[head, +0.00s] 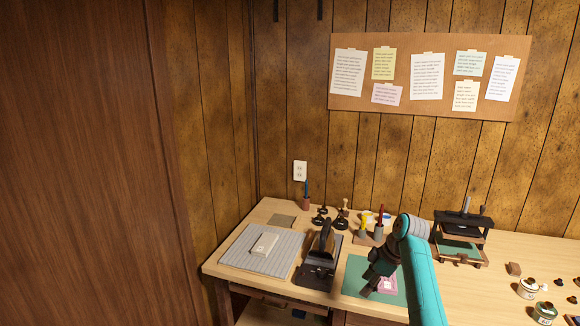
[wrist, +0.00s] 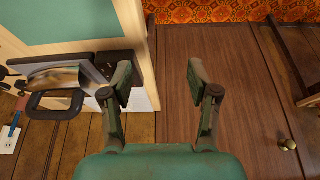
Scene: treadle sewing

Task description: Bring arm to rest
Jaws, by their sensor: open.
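My gripper (head: 371,282) is at the end of my teal arm, above or beside the green mat (head: 352,278) on the workbench; the exact height cannot be told. In the wrist view my gripper (wrist: 160,78) has its two fingers spread wide, with nothing between them. A pink item (head: 388,283) with a pale patch on it lies on the green mat, partly hidden by my arm.
The workbench (head: 222,266) holds a grey ribbed mat (head: 250,236) with a white block (head: 265,244), a black press-like tool (head: 319,262), a framed stand (head: 461,241) and small bottles (head: 528,288). A brown wooden panel (head: 80,160) stands at left. A brass knob (wrist: 286,144) shows in the wrist view.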

